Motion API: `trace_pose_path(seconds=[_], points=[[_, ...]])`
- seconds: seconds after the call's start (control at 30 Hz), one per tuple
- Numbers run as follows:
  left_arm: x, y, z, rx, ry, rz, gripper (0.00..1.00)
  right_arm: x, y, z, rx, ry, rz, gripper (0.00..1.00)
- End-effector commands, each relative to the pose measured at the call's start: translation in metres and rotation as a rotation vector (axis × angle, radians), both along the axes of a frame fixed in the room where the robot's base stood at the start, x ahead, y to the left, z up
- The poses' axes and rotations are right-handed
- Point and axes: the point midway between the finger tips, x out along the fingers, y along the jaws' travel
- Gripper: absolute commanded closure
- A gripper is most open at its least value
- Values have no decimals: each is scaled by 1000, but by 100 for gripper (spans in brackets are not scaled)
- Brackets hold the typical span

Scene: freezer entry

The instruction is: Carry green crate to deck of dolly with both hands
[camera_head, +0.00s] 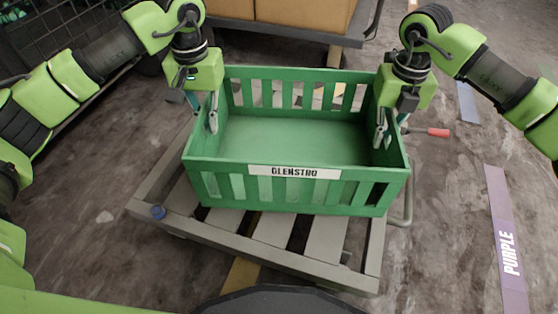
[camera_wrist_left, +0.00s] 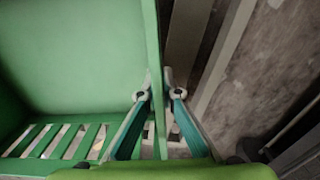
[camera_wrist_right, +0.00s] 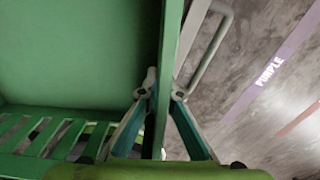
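The green crate (camera_head: 290,185), with slatted sides and a "GLENSTRO" label, is empty and roughly level over the slatted grey deck of the dolly (camera_head: 270,250). It is slightly turned relative to the deck; I cannot tell whether its bottom touches the slats. My left gripper (camera_head: 203,115) is shut on the crate's left wall, one finger inside and one outside; the left wrist view shows this wall between the fingertips (camera_wrist_left: 157,95). My right gripper (camera_head: 391,128) is shut on the right wall in the same way, also in the right wrist view (camera_wrist_right: 160,94). The crate hides the deck's far part.
A cart with cardboard boxes (camera_head: 305,15) stands behind the crate. A dark wire cage (camera_head: 60,30) is at the upper left. A red-handled tool (camera_head: 430,132) and a purple floor strip marked "PURPLE" (camera_head: 505,235) lie right. Floor at the right is mostly clear.

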Motion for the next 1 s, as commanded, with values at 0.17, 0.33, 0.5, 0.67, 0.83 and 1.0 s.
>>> trace_pose_path(seconds=[0.17, 0.33, 0.5, 0.67, 0.83, 1.0], points=[[1, 0, -6, -2, -3, 0, 100, 1, 0, -6, 2, -3, 0, 100], [1, 0, -5, -2, -3, 0, 100, 1, 0, -5, 2, -3, 0, 100], [1, 0, -5, -1, -3, 0, 100, 0, 0, -5, 2, -3, 0, 100], [0, 0, -8, -2, -3, 0, 100, 0, 0, -8, 1, -3, 0, 100], [0, 0, -14, -1, -3, 0, 100, 0, 0, -14, 1, -3, 0, 100], [0, 0, -23, -1, -3, 0, 100, 0, 0, -23, 2, -3, 0, 100]])
